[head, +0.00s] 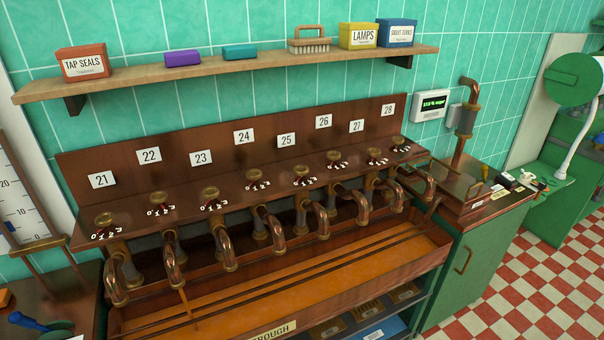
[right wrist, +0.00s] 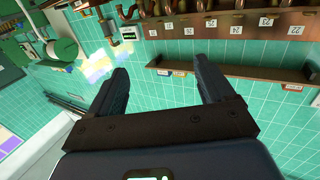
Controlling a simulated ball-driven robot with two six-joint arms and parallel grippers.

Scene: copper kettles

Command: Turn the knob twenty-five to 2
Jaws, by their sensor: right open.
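The knob of tap 25 (head: 301,172) is a round brass knob on the sloped copper panel, below the white label 25 (head: 286,140). No gripper is near the knob in the head view. My right gripper (right wrist: 166,78) is open and empty in the right wrist view, its two dark fingers wide apart in front of the tiled wall. That view is upside down and shows part of the labelled panel at the top. My left gripper is in neither view.
Similar knobs stand close on both sides, such as 24 (head: 254,175) and 26 (head: 333,156). Curved copper spouts hang in front over a trough (head: 300,284). An orange stream (head: 188,307) falls below spout 22. A wooden shelf (head: 220,70) with boxes and a brush runs above.

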